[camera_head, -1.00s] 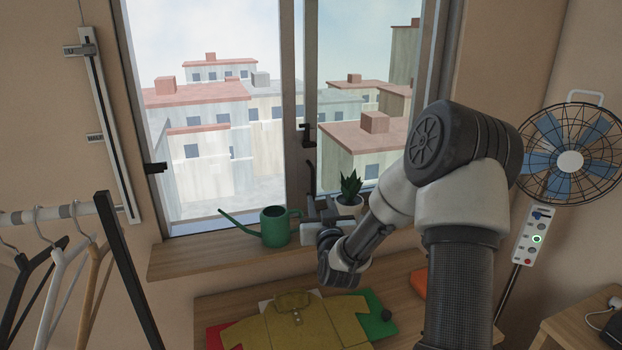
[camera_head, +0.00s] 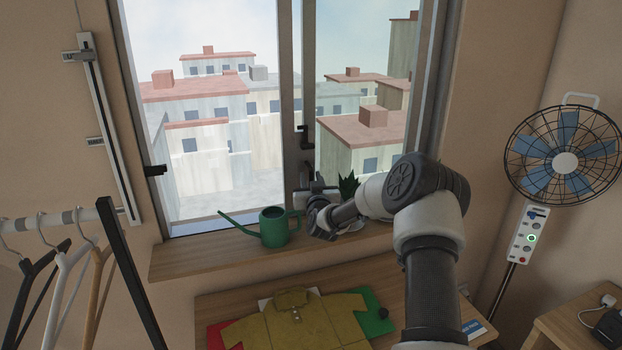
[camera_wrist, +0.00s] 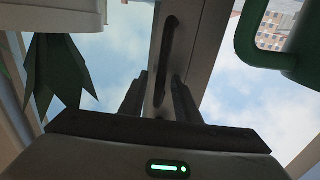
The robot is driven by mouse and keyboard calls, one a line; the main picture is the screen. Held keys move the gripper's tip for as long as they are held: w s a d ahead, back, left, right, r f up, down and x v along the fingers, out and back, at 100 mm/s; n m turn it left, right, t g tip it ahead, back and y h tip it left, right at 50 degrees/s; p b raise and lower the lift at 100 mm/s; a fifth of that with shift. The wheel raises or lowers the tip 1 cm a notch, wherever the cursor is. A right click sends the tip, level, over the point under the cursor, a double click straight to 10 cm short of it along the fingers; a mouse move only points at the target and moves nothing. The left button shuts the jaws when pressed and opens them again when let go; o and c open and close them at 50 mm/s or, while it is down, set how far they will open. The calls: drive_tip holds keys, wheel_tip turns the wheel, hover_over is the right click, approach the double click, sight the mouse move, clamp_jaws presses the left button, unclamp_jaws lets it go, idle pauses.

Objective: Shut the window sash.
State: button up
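The window sash (camera_head: 289,90) is a grey frame whose stile stands near the middle of the window, with a dark handle (camera_head: 306,140) on it. The left half of the window looks clear and open; the right half looks slightly tinted. My gripper (camera_head: 312,188) is at the lower part of the stile, just above the sill. In the wrist view, my gripper (camera_wrist: 158,100) has its two dark fingers apart, with the sash stile (camera_wrist: 190,50) and its long dark handle (camera_wrist: 169,42) between and beyond them. I cannot tell whether the fingers touch the stile.
A green watering can (camera_head: 273,228) stands on the wooden sill (camera_head: 200,254), close left of my gripper. A potted plant (camera_head: 348,186) is close right, partly behind my arm. A folded yellow shirt (camera_head: 300,322) lies below. A fan (camera_head: 565,160) stands right; hangers (camera_head: 60,265) hang left.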

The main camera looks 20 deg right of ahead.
clamp_jaws()
drive_tip(key=a+b, duration=0.7)
drive_tip(key=a, duration=3.1)
drive_tip(key=shift+a, duration=0.2)
drive_tip(key=shift+r, duration=0.1)
unclamp_jaws()
drive_tip(key=shift+a, duration=0.2)
drive_tip(key=shift+d, duration=0.15)
